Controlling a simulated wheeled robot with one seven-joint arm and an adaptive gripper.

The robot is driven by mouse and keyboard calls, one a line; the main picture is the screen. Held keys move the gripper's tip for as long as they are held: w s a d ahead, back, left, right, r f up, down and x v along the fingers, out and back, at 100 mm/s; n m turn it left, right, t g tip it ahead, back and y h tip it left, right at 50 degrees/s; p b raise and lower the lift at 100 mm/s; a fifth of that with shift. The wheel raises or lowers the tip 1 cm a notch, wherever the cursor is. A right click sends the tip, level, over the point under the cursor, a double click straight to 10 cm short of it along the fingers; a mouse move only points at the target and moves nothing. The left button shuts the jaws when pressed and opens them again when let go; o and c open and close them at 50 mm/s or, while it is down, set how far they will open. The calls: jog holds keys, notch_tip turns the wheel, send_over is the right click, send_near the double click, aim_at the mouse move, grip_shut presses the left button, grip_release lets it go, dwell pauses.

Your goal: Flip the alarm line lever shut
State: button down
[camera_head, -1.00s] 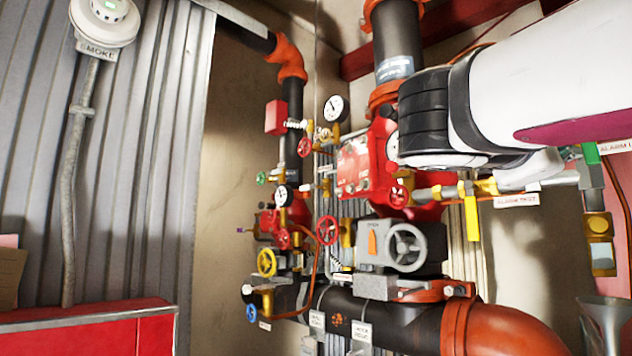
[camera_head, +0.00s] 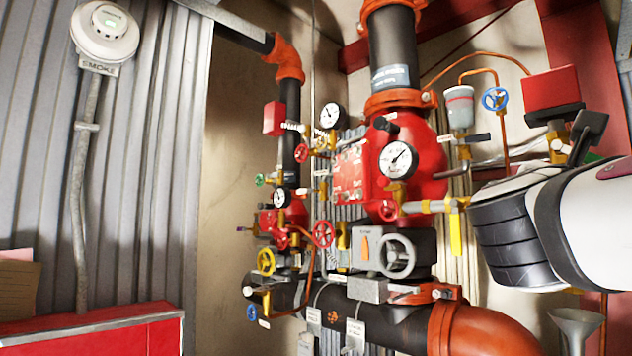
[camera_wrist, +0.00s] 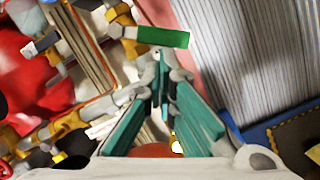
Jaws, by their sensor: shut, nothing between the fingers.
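The alarm line lever appears to be the green handle (camera_wrist: 163,36) in the wrist view. It runs sideways across the picture from a brass valve fitting (camera_wrist: 122,22) at its left end. In the head view only a small green patch (camera_head: 591,157) shows behind my arm, so how the lever stands to its pipe cannot be judged. My gripper (camera_wrist: 161,72) is shut and empty, its teal-padded fingers converging just below the green handle in the wrist view. I cannot tell whether the tips touch it. My arm hides its surroundings in the head view.
A yellow lever (camera_head: 456,233) hangs left of my wrist. A red box (camera_head: 550,88) and a blue handwheel (camera_head: 495,98) stand above. A white-faced gauge (camera_head: 398,159) sits on the red valve body (camera_head: 430,150). A funnel (camera_head: 577,322) is below my arm.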

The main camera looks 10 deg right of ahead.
jog(key=n+p, duration=0.1)
jog(key=n, duration=0.1)
jog(key=s+d+r+n+t+p, duration=0.1)
jog(key=s+n+p, duration=0.1)
jog(key=n, duration=0.1)
jog(key=shift+d+r+n+t+y, duration=0.2)
jog(key=shift+d+n+t+y, duration=0.1)
jog(key=shift+t+y, duration=0.1)
jog(key=shift+r, duration=0.1)
dwell(0.4)
